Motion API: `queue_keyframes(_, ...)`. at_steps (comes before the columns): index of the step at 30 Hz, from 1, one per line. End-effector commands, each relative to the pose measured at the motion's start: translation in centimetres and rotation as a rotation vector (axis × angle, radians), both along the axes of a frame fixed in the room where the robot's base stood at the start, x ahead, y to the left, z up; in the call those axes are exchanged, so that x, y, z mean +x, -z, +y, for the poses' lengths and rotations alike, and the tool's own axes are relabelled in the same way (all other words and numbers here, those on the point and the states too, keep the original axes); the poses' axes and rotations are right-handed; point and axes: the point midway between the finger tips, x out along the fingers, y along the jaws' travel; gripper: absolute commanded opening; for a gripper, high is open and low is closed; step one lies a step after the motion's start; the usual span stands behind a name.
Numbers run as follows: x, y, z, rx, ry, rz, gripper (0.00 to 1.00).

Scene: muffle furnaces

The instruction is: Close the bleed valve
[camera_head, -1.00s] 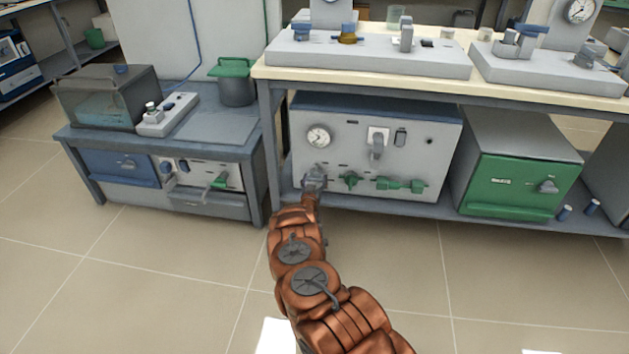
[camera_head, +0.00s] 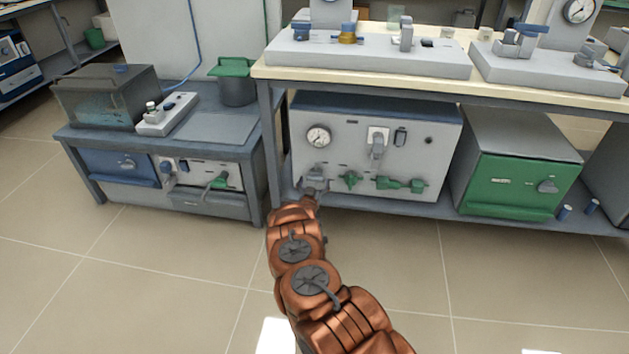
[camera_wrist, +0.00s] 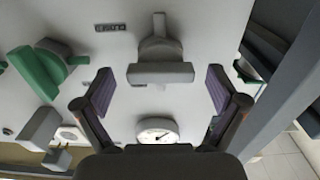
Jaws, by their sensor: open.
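In the wrist view a grey valve (camera_wrist: 160,48) with a bar-shaped handle (camera_wrist: 160,73) sticks out of the pale panel. The bar lies crosswise in this view. My gripper (camera_wrist: 160,88) is open, with one finger on each side of the handle and a gap on both sides. A small label (camera_wrist: 110,27) beside the valve is too small to read, so I cannot confirm it is the bleed valve. In the head view my gripper (camera_head: 314,186) is at the lower left of the grey panel (camera_head: 340,160) and partly hides the valve there.
A green valve (camera_head: 350,180) and a green fitting (camera_head: 400,184) sit to the right on the panel. A gauge (camera_head: 318,136) is above my gripper; it also shows in the wrist view (camera_wrist: 157,130). A table leg (camera_head: 267,150) stands close on the left. The floor in front is clear.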

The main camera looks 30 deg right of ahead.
Motion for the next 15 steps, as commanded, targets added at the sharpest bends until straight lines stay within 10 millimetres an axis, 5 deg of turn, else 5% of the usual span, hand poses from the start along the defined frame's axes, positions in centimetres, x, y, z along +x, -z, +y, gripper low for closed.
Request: queue_keyframes(15,-3.8,-0.1,3.5,0.002,-0.002,-0.002,0.96)
